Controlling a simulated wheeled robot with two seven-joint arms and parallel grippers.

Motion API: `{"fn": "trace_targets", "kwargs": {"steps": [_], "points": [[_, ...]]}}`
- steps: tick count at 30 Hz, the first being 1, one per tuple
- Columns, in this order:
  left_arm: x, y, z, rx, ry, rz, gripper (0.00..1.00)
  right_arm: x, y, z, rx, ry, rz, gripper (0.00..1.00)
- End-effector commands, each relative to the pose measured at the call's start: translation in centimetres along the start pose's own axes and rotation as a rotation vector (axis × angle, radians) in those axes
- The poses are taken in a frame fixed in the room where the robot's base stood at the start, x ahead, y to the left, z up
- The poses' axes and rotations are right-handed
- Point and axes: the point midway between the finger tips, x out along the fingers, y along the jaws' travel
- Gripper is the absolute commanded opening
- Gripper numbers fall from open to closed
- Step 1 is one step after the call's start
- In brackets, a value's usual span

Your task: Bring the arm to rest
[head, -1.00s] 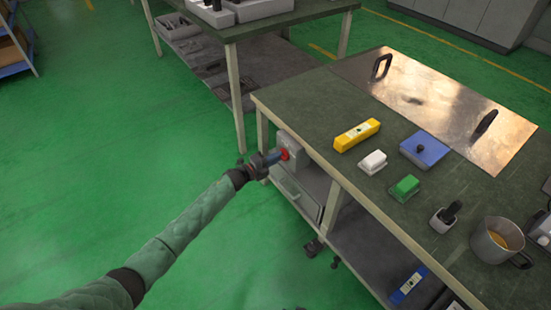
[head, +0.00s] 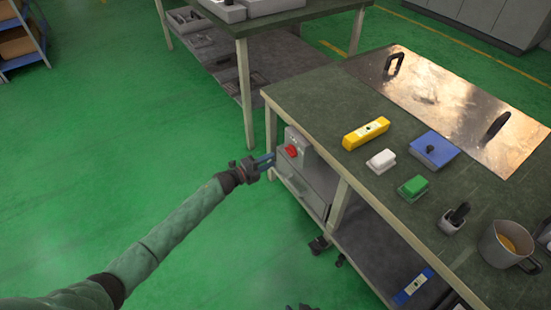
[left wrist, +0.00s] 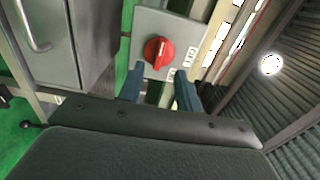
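My left gripper (head: 268,160) is beside the table's left end, in front of a grey switch box (head: 299,142) with a red knob (head: 291,151). In the left wrist view its two blue fingers (left wrist: 160,88) are apart and empty. The red knob (left wrist: 158,52) is ahead, beyond the fingertips and not between them. Its grey box (left wrist: 150,22) shows around it. A small dark part at the bottom edge of the head view seems to be my right gripper (head: 302,307); its fingers cannot be made out.
The green-topped table (head: 330,105) holds a metal plate (head: 445,105) with handles, a yellow block (head: 366,133), a white block (head: 381,160), a green block (head: 413,187), a blue block (head: 434,148) and a pot (head: 505,245). A drawer (head: 300,185) is under the switch. Green floor (head: 90,180) at left is clear.

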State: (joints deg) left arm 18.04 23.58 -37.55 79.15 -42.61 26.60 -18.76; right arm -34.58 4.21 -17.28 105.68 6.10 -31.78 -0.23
Motion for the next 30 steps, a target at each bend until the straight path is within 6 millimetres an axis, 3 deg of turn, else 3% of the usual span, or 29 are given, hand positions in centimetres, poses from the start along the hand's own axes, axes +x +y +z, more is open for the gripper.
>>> {"fn": "trace_targets", "kwargs": {"steps": [21, 26, 30], "points": [[-0.8, 0.1, 0.1, -0.018, -0.004, 0.002, 0.35, 0.1, 0.3, -0.1, -0.003, 0.0, 0.003, 0.35], [-0.9, 0.6, 2.2, -0.102, -0.118, 0.024, 0.35, 0.1, 0.2, -0.1, -0.002, 0.0, 0.002, 0.35], [-0.9, -0.5, 4.6, -0.256, -0.273, 0.01, 0.35, 0.1, 0.1, 0.0, -0.001, 0.0, 0.001, 0.35]]}}
